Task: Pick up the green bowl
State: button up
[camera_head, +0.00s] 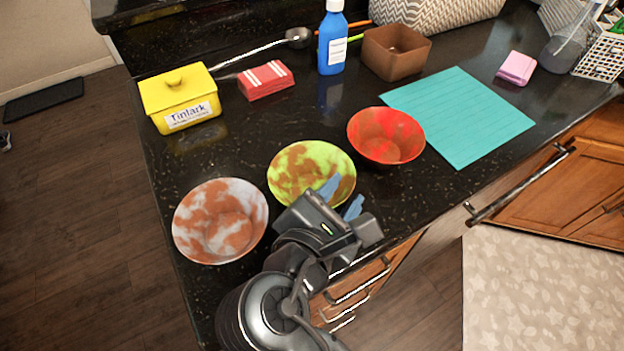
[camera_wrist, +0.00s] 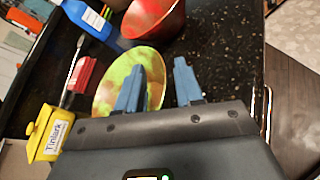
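The green bowl (camera_head: 292,165), yellow-green with brown patches, stands on the black counter between a white-and-brown bowl and a red bowl. In the wrist view the green bowl (camera_wrist: 108,88) is partly hidden by a finger. My gripper (camera_head: 342,198) is at the bowl's near right rim, its two blue fingertips spread apart. In the wrist view my gripper (camera_wrist: 160,85) is open, with one finger over the bowl and the other over the counter outside it. The rim lies between the fingers. I cannot tell whether a finger touches the bowl.
The white-and-brown bowl (camera_head: 220,222) is close on the left, and the red bowl (camera_head: 386,136) close on the right. A teal mat (camera_head: 460,115) lies right.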

jog(key=shift+w+f, duration=0.1)
jog(key=shift+w, duration=0.1)
grip_shut()
dwell(0.5)
